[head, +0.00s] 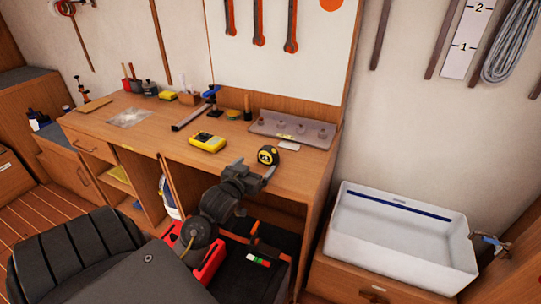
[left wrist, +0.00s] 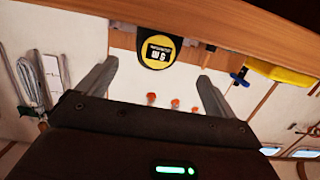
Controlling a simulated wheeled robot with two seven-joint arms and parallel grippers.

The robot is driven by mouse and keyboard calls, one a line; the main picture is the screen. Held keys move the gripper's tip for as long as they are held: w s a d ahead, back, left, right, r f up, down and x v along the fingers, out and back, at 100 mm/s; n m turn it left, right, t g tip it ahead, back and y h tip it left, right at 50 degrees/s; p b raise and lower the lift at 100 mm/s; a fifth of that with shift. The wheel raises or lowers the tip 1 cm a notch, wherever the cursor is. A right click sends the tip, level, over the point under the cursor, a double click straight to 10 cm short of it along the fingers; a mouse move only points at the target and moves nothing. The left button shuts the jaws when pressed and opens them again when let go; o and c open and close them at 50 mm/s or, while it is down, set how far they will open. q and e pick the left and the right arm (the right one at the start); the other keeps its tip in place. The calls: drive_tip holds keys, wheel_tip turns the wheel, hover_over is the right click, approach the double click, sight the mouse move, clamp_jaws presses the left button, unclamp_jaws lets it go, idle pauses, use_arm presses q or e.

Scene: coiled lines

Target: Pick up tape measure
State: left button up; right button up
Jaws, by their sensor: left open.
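The tape measure (head: 267,155) is black and yellow and sits near the front edge of the wooden workbench. My left gripper (head: 254,169) is open and empty at that front edge, just on the near side of the tape measure. In the left wrist view, which is upside down, the tape measure (left wrist: 158,49) shows its round yellow label, between the lines of the two spread fingers (left wrist: 156,84) and beyond their tips. I see no contact. My right gripper is not in view.
The workbench (head: 165,146) also holds a yellow multimeter (head: 207,142) left of the tape measure and a grey tray with round pieces (head: 291,130) behind it. A small white block (head: 288,146) lies close on the right. A white sink (head: 400,243) stands at the right.

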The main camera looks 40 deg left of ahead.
sight(266, 159)
use_arm(q)
drive_tip(key=x, duration=0.4)
drive_tip(key=shift+f, duration=0.1)
drive_tip(key=shift+w, duration=0.1)
drive_tip(key=shift+d+f+p+x, duration=0.1)
drive_tip(key=shift+f+p+x, duration=0.1)
drive_tip(key=shift+x, duration=0.65)
drive_tip(key=shift+d+f+p+x, duration=0.1)
drive_tip(key=shift+p+x, duration=0.15)
drive_tip(key=shift+x, duration=0.65)
drive_tip(key=shift+d+f+p+x, duration=0.1)
drive_tip(key=shift+f+p+x, duration=0.1)
drive_tip(key=shift+x, duration=0.65)
drive_tip(key=shift+r, duration=0.1)
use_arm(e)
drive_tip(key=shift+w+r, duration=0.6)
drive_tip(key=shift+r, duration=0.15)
use_arm(q)
drive_tip(key=shift+c, duration=0.4)
drive_tip(key=c, duration=1.1)
drive_tip(key=shift+r, duration=0.1)
drive_tip(key=shift+c, duration=0.2)
